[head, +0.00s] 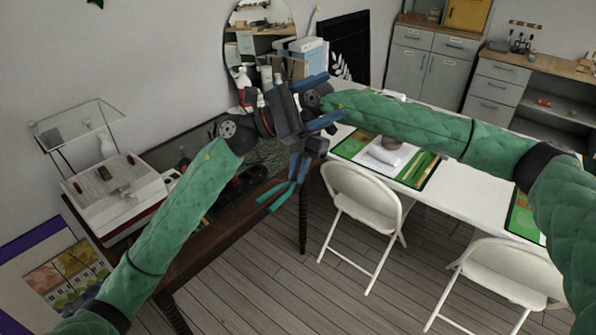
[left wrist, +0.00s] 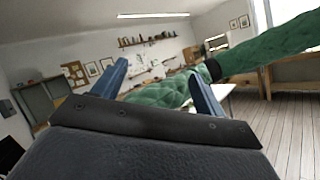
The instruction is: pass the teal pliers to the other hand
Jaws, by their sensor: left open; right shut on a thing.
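The teal pliers (head: 277,196) show in the head view, hanging below the two crossed wrists, with their teal handles pointing down and left. My right gripper (head: 299,170) is shut on them and covers part of them. My left gripper (head: 322,102) is open and empty, above the pliers, its blue fingers pointing right. In the left wrist view, the open left gripper (left wrist: 160,88) has my right arm's green sleeve beyond its fingers; the pliers do not show there.
A dark wooden table (head: 213,246) stands below the arms at left, with a white machine (head: 113,190) at its left end. A white table (head: 460,188) with mats is at right, with folding chairs (head: 365,205) before it. The grey plank floor is open.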

